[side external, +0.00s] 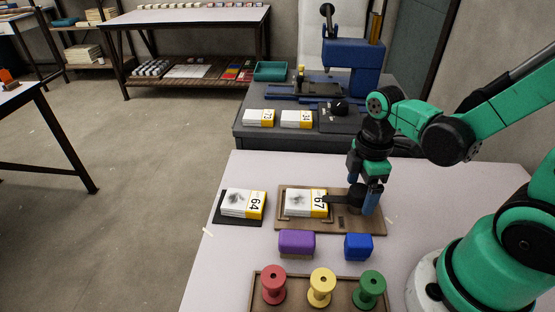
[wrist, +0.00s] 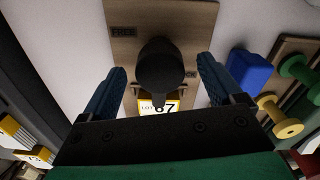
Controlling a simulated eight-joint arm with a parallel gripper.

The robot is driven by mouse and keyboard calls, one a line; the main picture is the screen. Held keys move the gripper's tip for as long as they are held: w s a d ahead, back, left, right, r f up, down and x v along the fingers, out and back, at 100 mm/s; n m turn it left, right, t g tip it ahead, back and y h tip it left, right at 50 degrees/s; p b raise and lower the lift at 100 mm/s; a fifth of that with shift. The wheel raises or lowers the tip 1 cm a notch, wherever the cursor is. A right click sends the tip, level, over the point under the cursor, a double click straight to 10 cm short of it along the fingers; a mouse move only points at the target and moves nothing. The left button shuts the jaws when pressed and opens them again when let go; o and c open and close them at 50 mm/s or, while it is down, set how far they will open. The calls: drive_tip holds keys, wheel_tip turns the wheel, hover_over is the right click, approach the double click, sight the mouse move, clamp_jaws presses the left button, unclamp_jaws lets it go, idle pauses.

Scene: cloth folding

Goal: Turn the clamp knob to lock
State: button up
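The clamp knob (side external: 356,197) is black and stands on a brown wooden board (side external: 290,226). A dark arm reaches left from it over a white stack (side external: 300,202) with a yellow label reading 67. In the wrist view, the round knob (wrist: 163,65) has a narrow tip pointing down towards the yellow label (wrist: 147,107). My gripper (wrist: 162,72) is open. Its two blue fingers stand either side of the knob with visible gaps. In the side view, my gripper (side external: 362,190) is low over the board's right end and partly hides the knob.
The board has a FREE mark (wrist: 123,31); another mark (wrist: 190,74) is unreadable. A stack marked 64 (side external: 238,203) lies left. Purple (side external: 296,243) and blue (side external: 358,246) blocks and several spools (side external: 321,286) stand in front. The table is clear at the board's far side.

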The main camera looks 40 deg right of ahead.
sight(361, 190)
drive_tip(key=shift+r, duration=2.85)
drive_tip(key=w+a+r+m+t, duration=0.3)
drive_tip(key=m+t, duration=0.4)
drive_tip(key=m, duration=0.4)
drive_tip(key=shift+w+a+r, duration=0.25)
drive_tip(key=shift+w+r, duration=0.4)
drive_tip(key=shift+w, duration=0.1)
